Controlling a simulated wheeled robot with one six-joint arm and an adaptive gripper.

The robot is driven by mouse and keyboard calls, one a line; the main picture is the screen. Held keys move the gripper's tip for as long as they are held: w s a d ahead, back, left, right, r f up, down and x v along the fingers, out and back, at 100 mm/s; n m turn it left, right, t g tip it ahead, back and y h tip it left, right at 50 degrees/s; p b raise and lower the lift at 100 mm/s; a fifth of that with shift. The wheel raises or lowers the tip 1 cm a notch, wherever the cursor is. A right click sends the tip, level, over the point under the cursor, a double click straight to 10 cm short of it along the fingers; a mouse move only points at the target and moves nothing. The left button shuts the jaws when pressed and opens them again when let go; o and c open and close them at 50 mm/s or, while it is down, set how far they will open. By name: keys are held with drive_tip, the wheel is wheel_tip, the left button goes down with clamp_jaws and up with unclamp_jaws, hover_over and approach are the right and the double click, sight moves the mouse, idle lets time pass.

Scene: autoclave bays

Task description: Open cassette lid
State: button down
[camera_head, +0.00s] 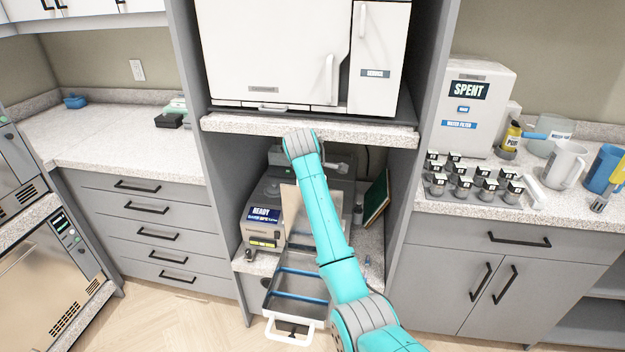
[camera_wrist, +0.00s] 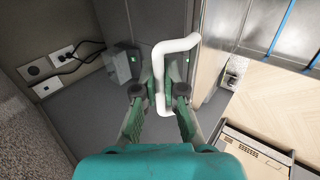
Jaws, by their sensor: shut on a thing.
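The cassette (camera_head: 268,300) is a metal tray with blue bars inside and a white handle (camera_head: 290,338) at its front, sticking out from the low bay. Its blue bars also show at the upper right of the wrist view. A pale panel, seemingly the cassette lid (camera_head: 290,208), stands raised at the tray's back end, partly behind my arm. In the wrist view my gripper (camera_wrist: 166,84) is shut on a white bar handle (camera_wrist: 178,44), which seems to belong to the lid. In the head view my arm largely hides the fingers and that handle.
A machine labelled READY (camera_head: 262,215) stands in the bay behind the cassette, under a speckled shelf (camera_head: 230,125). A dark green board (camera_head: 376,198) leans at the right wall. Cabinet walls close in both sides. Sockets (camera_wrist: 50,78) with cables show in the wrist view.

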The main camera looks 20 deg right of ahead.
drive_tip(key=shift+w+d, duration=0.15)
drive_tip(key=shift+w, duration=0.05)
drive_tip(key=c, duration=1.3)
unclamp_jaws()
drive_tip(key=shift+c, duration=0.2)
drive_tip(key=v, duration=1.2)
